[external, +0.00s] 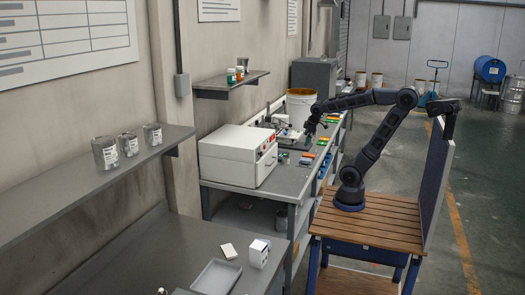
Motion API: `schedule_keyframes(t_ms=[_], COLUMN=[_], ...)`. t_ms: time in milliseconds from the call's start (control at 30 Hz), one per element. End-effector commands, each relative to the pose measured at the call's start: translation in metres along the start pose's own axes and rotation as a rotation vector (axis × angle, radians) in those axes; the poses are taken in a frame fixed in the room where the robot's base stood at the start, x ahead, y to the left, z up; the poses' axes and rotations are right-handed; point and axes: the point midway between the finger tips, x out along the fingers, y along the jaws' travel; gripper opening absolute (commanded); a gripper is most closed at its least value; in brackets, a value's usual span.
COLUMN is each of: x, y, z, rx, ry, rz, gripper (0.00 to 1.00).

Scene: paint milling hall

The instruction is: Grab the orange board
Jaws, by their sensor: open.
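A small flat orange piece (322,141) lies near the front edge of the grey workbench (290,181); it may be the orange board. A redder flat piece (306,159) lies nearer the camera on the same bench, and at this size I cannot tell for certain which is the board. My gripper (308,139) hangs over the bench at the end of the outstretched arm, just left of the orange piece and beyond the redder one. It is open. I see nothing held in it. The fingertips are dark and small, and their height above the bench is unclear.
A white boxy machine (238,155) stands on the bench to the left. A white bucket (300,106) and a grey cabinet (314,75) stand behind the gripper. Green pieces (333,118) lie farther along the bench. A shelf (232,87) with small jars hangs above.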

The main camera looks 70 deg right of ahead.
Motion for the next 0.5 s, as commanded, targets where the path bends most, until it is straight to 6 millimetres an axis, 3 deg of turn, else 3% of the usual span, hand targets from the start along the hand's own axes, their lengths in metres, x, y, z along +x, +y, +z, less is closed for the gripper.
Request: schedule_keyframes(t_ms=[267,500], x=[0.049,0.096], y=[0.078,0.146], z=[-0.011,-0.004], rx=[-0.290,-0.554], ry=[-0.115,-0.218], rz=[0.062,0.066], gripper=[1.00,1.00])
